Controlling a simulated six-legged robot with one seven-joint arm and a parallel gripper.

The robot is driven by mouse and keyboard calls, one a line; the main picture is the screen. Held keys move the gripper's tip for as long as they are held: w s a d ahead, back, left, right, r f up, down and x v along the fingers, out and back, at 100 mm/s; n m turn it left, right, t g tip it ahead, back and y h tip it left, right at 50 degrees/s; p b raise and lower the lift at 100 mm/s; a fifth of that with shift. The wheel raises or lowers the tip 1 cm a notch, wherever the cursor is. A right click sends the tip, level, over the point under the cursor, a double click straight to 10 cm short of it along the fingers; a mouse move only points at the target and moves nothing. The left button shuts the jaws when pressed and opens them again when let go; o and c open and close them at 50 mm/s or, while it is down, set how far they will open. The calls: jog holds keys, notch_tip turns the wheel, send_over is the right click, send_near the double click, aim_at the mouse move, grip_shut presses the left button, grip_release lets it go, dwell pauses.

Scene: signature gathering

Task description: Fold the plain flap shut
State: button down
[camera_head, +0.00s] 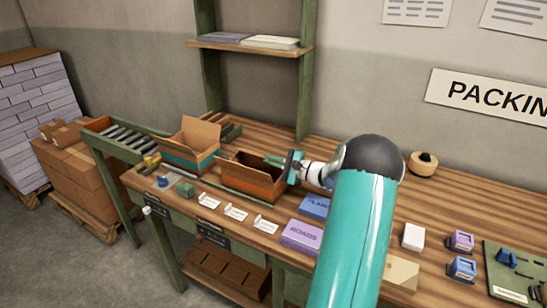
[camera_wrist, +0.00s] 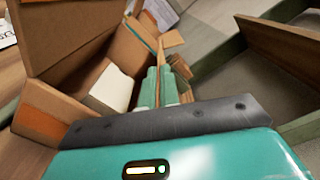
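An open cardboard carton (camera_head: 250,181) with an orange band stands on the bench, left of my gripper (camera_head: 277,161). In the wrist view, a large plain brown panel (camera_wrist: 70,35) stands raised at the left, and a white block (camera_wrist: 110,90) lies inside the carton. My gripper's teal fingers (camera_wrist: 158,87) are close together over the carton's edge. A thin brown panel edge (camera_wrist: 159,52) shows just beyond the fingertips; I cannot tell whether it touches them. Which raised panel is the plain flap is not clear.
White cards (camera_head: 236,212), a purple ROADS box (camera_head: 301,237) and a blue box (camera_head: 314,206) lie in front. A tape roll (camera_head: 422,164) is behind right.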

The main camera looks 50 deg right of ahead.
jog(key=shift+a+f+n, duration=0.1)
jog(key=shift+f+n, duration=0.15)
jog(key=shift+n, duration=0.35)
jog(key=c, duration=1.6)
grip_release()
jog(key=shift+c, duration=0.2)
jog(key=shift+f, duration=0.1)
